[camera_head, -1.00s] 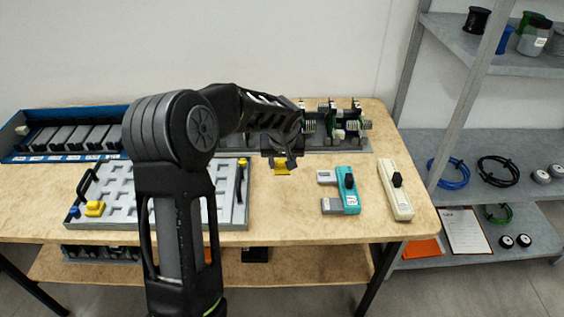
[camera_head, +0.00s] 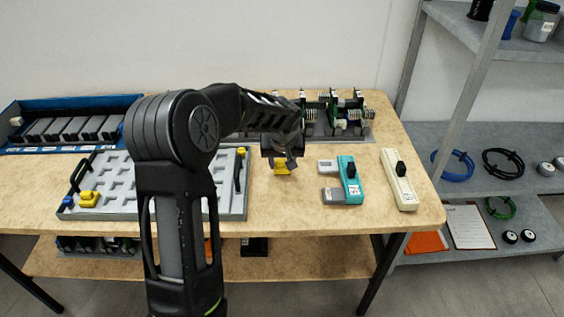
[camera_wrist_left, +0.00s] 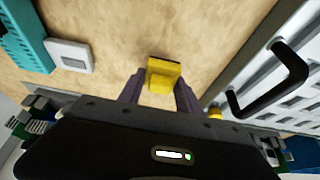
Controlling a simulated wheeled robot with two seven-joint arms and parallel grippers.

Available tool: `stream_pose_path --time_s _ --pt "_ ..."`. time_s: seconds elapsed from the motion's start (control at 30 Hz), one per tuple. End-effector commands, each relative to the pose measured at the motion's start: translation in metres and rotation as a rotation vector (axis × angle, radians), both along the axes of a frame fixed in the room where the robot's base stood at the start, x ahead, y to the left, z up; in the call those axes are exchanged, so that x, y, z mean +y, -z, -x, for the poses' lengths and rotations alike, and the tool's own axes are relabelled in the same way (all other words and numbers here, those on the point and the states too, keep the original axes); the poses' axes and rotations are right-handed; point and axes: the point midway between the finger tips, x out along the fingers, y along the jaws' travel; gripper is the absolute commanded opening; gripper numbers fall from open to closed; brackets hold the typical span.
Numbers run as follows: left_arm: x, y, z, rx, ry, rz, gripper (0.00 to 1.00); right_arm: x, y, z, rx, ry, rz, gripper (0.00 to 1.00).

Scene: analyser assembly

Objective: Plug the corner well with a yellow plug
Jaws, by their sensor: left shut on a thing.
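My left gripper (camera_head: 284,164) is over the table, to the right of the grey well tray. It is shut on a yellow plug (camera_head: 282,169), whose lower part shows below the jaws. In the left wrist view the plug (camera_wrist_left: 163,76) sits between the two fingertips (camera_wrist_left: 161,91); I cannot tell how far it is above the table. The grey tray (camera_head: 112,215) has rows of wells, a black handle at each side, and is partly hidden by my arm. Another yellow plug (camera_head: 89,199) and a small blue piece stand at its front left corner. My right gripper is not in view.
A teal-and-grey device (camera_head: 351,180) and a cream device (camera_head: 399,180) lie to the right of the gripper. A rack of parts (camera_head: 345,130) stands behind it, and a blue bin (camera_head: 60,148) at the back left. Bare table lies in front of the gripper.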

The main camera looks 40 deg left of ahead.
Motion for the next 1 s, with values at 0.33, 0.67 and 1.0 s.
stream_pose_path --time_s 0.33,0.67,1.0 --pt "-0.0001 0.0079 0.0000 0.000 0.000 0.000 0.00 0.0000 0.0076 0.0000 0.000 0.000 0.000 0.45" --pt "0.0000 0.0079 0.0001 0.000 0.000 0.000 0.56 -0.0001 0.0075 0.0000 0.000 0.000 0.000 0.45" --pt "0.0000 0.0079 0.0001 0.000 0.000 0.000 0.66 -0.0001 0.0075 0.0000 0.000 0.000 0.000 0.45"
